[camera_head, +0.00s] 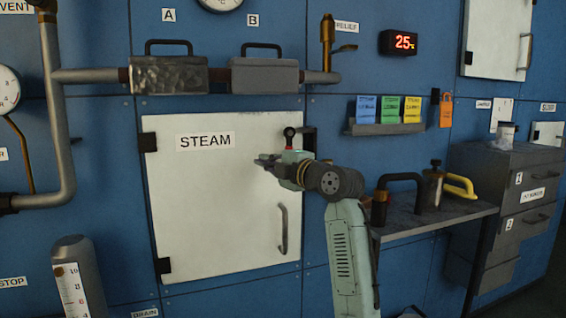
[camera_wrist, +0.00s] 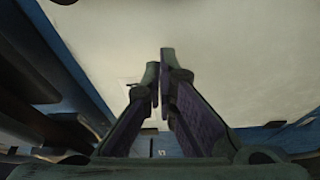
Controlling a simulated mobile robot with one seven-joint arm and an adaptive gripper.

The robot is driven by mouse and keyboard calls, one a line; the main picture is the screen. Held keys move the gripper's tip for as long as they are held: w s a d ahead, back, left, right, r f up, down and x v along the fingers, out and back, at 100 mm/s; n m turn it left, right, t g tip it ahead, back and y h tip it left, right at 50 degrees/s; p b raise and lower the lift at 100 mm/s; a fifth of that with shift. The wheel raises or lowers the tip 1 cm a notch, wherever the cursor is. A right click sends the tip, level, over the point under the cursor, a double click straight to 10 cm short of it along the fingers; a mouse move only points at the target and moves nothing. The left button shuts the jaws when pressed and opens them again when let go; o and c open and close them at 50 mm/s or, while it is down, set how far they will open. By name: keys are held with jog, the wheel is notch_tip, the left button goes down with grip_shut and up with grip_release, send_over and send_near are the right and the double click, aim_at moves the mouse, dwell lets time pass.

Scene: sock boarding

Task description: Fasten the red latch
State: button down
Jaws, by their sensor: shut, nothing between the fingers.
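The white STEAM door (camera_head: 210,220) is closed in the blue wall. The latch (camera_head: 289,141), with a little red showing under a dark round knob, is at the door's upper right edge. My arm hides its lower part. My gripper (camera_head: 262,160) is in front of the door, just left of and below the latch, its fingers pointing left. In the wrist view my gripper (camera_wrist: 160,66) has its fingertips together with nothing between them, against the pale door face (camera_wrist: 230,60). I cannot tell whether my gripper touches the latch.
A door handle (camera_head: 283,228) is below my gripper. Pipes with two box-shaped parts (camera_head: 168,75) run above the door. A shelf (camera_head: 430,222) with a black-handled item and a flask (camera_head: 432,190) stands to the right. Dark parts (camera_wrist: 40,90) fill the left of the wrist view.

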jog(key=b+v, duration=0.1)
jog(key=v, duration=0.9)
jog(key=shift+w+d, duration=0.2)
jog(key=shift+a+r, duration=0.1)
